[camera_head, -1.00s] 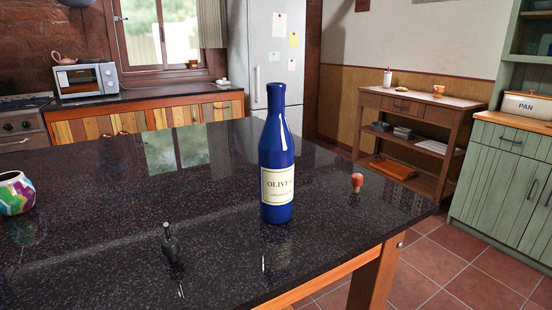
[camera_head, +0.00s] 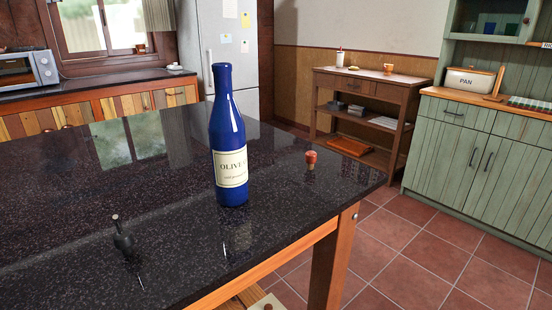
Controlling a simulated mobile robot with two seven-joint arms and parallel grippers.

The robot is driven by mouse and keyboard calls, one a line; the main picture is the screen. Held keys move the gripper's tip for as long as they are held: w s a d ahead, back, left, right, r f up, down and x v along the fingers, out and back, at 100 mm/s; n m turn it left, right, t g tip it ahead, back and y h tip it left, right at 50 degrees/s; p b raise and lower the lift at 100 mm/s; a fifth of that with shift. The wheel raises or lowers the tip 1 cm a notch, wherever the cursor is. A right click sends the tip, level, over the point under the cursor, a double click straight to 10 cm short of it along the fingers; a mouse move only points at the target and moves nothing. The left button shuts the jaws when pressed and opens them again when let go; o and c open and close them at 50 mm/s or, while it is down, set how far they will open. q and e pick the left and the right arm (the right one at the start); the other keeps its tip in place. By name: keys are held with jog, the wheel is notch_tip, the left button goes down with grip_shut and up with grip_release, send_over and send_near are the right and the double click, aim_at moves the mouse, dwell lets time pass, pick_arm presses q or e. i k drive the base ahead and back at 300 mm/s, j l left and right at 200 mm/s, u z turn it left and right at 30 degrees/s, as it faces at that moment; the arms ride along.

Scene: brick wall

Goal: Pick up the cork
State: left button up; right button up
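A small cork-like stopper (camera_head: 311,159) with a reddish, wider top and a paler, narrow lower end stands upright on the dark speckled tabletop (camera_head: 70,190), near the right edge. A blue bottle (camera_head: 231,140) with a cream olive label stands upright to its left, apart from it. A small dark bottle-shaped thing (camera_head: 122,240) with a light top stands at the front left of the table. Neither of my grippers is in view.
The table's wooden edge (camera_head: 275,265) runs along the front right. The tabletop around the stopper is clear. A wooden shelf unit (camera_head: 390,84), a green cabinet (camera_head: 460,150) and a fridge (camera_head: 226,50) stand behind. Red floor tiles are open to the right.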

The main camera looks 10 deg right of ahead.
aim_at(310, 160)
jog(key=i+l+u, duration=0.35)
jog(key=l, duration=0.25)
jog(key=i+l+u, duration=0.4)
jog(key=l, duration=0.3)
jog(key=i+l+u, duration=0.2)
jog(key=l, duration=0.2)
jog(key=k, duration=0.05)
